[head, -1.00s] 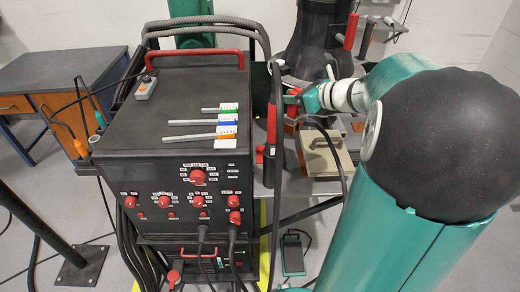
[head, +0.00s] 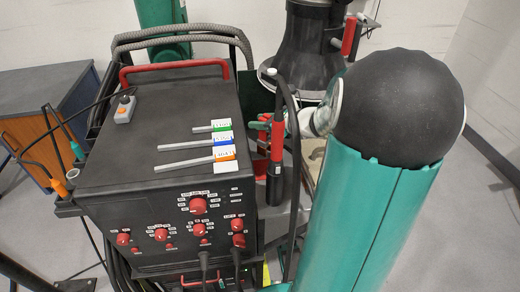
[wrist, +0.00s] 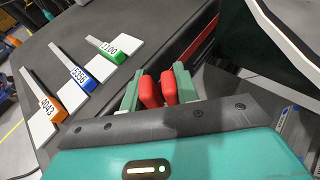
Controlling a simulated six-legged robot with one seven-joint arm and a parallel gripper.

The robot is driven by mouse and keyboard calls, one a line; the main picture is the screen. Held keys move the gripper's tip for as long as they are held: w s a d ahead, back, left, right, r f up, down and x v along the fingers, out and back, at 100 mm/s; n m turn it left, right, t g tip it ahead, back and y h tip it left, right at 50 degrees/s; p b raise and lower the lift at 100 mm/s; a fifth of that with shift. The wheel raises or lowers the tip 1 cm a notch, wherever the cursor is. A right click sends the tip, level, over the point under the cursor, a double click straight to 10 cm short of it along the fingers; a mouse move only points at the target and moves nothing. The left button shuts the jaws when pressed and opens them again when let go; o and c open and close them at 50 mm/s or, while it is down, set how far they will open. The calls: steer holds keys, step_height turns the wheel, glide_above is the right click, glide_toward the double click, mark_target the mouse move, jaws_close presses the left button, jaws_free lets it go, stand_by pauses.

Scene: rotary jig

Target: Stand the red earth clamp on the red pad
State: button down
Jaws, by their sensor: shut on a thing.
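My gripper (wrist: 158,88) shows in the wrist view with its green fingers closed on two red upright pieces of the red earth clamp (wrist: 151,92). The clamp's lower part is hidden by the gripper body. The gripper is by the edge of the black machine's top, right of the labelled rods. In the head view my gripper (head: 265,121) is small and partly hidden behind a red and black torch handle. I cannot make out the red pad in either view.
Several rods with green, blue and orange tags (head: 222,153) lie on the black welding machine (head: 120,165). The red and black torch (head: 276,140) stands upright at its right side, with a cable. A grey switch box (head: 124,110) sits on its top left.

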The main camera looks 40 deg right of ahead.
mark_target(262, 140)
steer(key=shift+s+f, duration=0.1)
steer(key=shift+f, duration=3.45)
steer(key=shift+f, duration=0.1)
steer(key=c, duration=1.3)
jaws_free()
steer(key=shift+d, duration=0.1)
steer(key=v, duration=1.2)
steer(key=shift+s, duration=0.15)
